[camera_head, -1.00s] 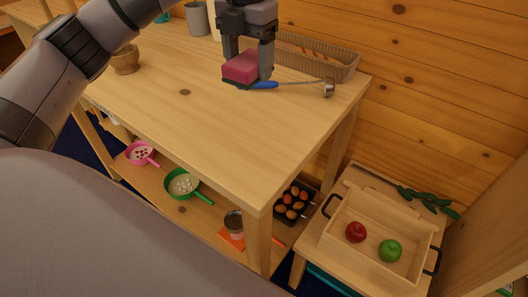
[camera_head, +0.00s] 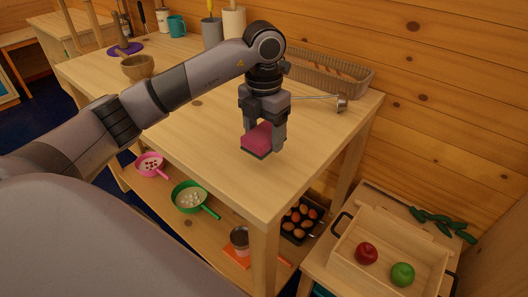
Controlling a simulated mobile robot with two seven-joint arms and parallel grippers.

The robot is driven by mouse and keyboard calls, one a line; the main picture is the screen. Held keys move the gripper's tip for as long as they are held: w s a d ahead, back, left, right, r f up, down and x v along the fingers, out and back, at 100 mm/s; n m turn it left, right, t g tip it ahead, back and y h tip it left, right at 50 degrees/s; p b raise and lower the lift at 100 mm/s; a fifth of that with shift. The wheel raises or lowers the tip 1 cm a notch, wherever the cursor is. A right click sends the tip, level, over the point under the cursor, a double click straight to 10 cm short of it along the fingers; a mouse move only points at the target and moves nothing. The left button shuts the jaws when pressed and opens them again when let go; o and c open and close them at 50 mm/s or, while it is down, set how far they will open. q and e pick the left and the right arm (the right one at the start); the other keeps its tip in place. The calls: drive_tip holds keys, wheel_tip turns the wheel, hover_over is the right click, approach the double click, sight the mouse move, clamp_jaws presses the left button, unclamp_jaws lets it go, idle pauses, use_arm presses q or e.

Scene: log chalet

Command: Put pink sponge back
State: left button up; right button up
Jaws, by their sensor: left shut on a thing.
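The pink sponge (camera_head: 258,139) has a dark green underside. My left gripper (camera_head: 264,143) is shut on it, with the fingers pointing down. The sponge is over the front right part of the wooden table (camera_head: 215,160); I cannot tell whether it touches the top. My right gripper is not in view.
A ladle (camera_head: 341,103) and a wicker basket (camera_head: 325,76) are at the table's back edge. A wooden bowl (camera_head: 137,67) and a teal mug (camera_head: 177,26) stand further left. A tray (camera_head: 345,262) holding a red and a green apple is at lower right.

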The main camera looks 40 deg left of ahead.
sight(264, 162)
use_arm(q)
wheel_tip(264, 162, down, 5)
drive_tip(key=shift+f, duration=0.15)
idle(0.3)
drive_tip(key=shift+f, duration=0.15)
drive_tip(key=o, duration=0.9)
drive_tip(key=shift+o, duration=0.2)
